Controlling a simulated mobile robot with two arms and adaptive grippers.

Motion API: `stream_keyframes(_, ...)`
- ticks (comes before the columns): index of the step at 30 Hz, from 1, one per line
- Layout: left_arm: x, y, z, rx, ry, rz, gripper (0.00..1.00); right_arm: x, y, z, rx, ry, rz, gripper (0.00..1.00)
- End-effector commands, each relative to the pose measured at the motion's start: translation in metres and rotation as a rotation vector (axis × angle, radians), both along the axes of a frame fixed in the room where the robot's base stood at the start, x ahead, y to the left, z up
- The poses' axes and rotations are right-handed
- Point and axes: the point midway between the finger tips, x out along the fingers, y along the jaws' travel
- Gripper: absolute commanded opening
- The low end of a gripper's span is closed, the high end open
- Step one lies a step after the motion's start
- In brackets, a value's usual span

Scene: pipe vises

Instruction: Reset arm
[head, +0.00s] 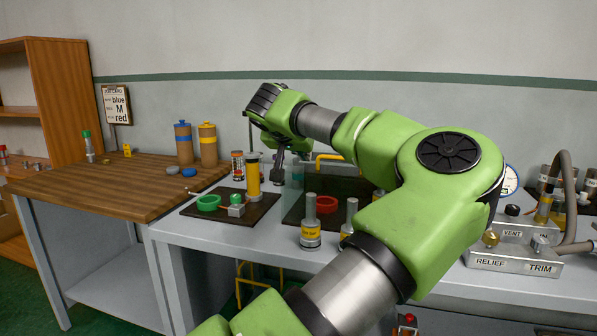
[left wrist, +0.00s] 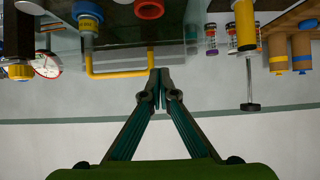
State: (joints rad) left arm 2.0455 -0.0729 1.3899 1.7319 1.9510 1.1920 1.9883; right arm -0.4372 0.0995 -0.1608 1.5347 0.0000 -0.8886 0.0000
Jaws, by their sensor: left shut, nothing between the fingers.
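My green left arm reaches up from the bottom of the head view and across the bench. Its gripper (head: 279,160) points down above the back of the bench, behind the yellow cylinder and the red ring. In the left wrist view the two fingers of the left gripper (left wrist: 159,82) meet at their tips with nothing between them. A yellow bar (left wrist: 118,73) shows just beyond the fingertips in that view. My right gripper is in neither view. My left arm hides part of the bench's middle and right.
The grey bench (head: 205,240) holds a green ring (head: 208,203), a yellow cylinder (head: 253,177), a red ring (head: 326,204), and a silver-yellow fitting (head: 310,225). A valve panel (head: 513,262) stands right. A wooden table (head: 110,186) with two tan bottles (head: 208,145) is left.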

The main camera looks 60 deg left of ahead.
Motion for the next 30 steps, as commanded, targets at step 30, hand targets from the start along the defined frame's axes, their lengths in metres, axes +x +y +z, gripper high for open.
stream_keyframes(30, -0.111, -0.003, -0.053, 0.168, 0.309, 0.138, 0.00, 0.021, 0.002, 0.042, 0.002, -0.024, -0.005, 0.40)
